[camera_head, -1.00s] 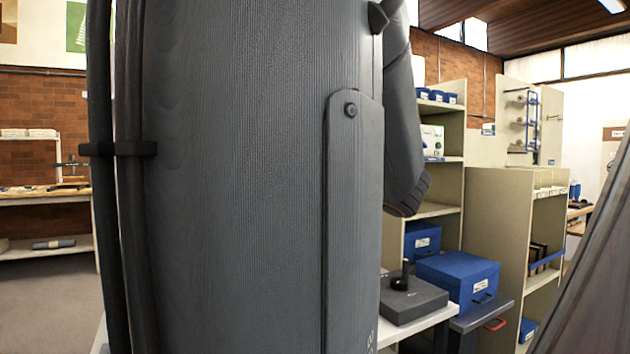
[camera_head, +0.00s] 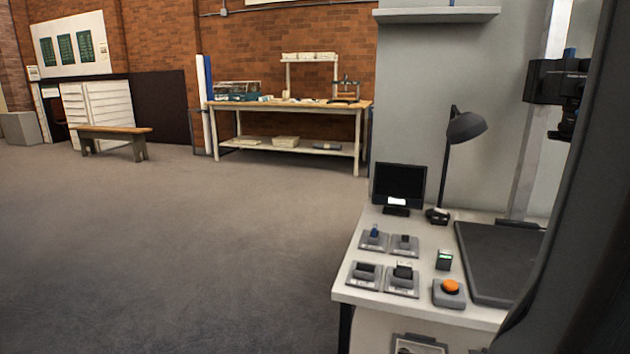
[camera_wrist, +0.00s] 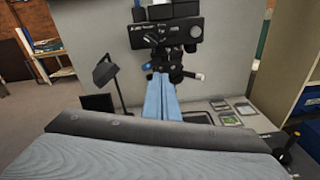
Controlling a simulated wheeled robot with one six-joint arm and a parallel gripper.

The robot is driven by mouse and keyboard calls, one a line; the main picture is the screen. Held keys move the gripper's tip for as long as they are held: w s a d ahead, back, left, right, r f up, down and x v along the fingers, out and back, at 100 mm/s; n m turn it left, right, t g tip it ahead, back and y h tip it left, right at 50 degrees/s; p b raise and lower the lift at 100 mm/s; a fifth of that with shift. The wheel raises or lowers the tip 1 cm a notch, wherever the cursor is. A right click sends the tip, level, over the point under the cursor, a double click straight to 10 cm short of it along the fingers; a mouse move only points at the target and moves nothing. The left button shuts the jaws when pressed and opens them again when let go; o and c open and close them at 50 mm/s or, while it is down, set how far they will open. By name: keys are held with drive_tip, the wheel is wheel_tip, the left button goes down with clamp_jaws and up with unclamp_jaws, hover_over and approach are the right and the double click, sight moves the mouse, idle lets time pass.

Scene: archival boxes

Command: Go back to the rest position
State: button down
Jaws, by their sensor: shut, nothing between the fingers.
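In the wrist view my gripper (camera_wrist: 160,80) shows as two pale blue fingers lying side by side. They are shut with nothing between them. They point toward the black camera head (camera_wrist: 165,35) of a copy stand; the distance between them is hard to tell. A grey part of my own arm fills the bottom of the wrist view. In the head view a dark part of my arm runs along the right edge, and my gripper is out of sight there.
A white desk (camera_head: 345,288) at right holds a monitor (camera_head: 399,185), a lamp (camera_head: 465,125), several small devices, an orange button (camera_head: 450,286) and a dark stand base (camera_head: 490,262). A workbench (camera_head: 290,106) and low bench (camera_head: 115,131) stand farther back. Open floor (camera_head: 190,240) lies at left.

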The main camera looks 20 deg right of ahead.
drive_tip(key=w+a+f+m+g+y, duration=0.2)
drive_tip(key=w+a+f+m, duration=0.45)
drive_tip(key=w+a, duration=0.35)
drive_tip(key=w+a+f+m+g+y, duration=0.1)
drive_tip(key=w+a+f+m+y, duration=0.1)
drive_tip(key=w+a+f+m, duration=0.6)
drive_tip(key=w+a+f+m+g+y, duration=0.1)
drive_tip(key=a+f+g+y, duration=0.15)
drive_tip(key=a, duration=0.65)
drive_tip(key=a+f+m+g+y, duration=0.1)
drive_tip(key=a+f, duration=0.3)
drive_tip(key=a, duration=0.6)
drive_tip(key=s+a+f+m+g+y, duration=0.2)
drive_tip(key=s+a+f+m+g, duration=0.15)
drive_tip(key=s+a, duration=0.8)
drive_tip(key=s+a+f+m+g+y, duration=0.2)
drive_tip(key=s+a+f+g, duration=0.25)
drive_tip(key=s+a, duration=0.7)
drive_tip(key=w+d+r+m+p, duration=0.1)
drive_tip(key=d+r+p, duration=0.3)
drive_tip(key=p, duration=0.7)
drive_tip(key=w+d+r+m+h+p, duration=0.1)
drive_tip(key=d+r+m+p, duration=0.1)
drive_tip(key=d+r+p, duration=0.3)
wheel_tip(320, 180, up, 4)
drive_tip(key=p, duration=0.6)
drive_tip(key=shift+w+d+r+m+t, duration=0.15)
drive_tip(key=shift+w+d+m+t, duration=0.15)
drive_tip(key=shift+w+m+t, duration=0.1)
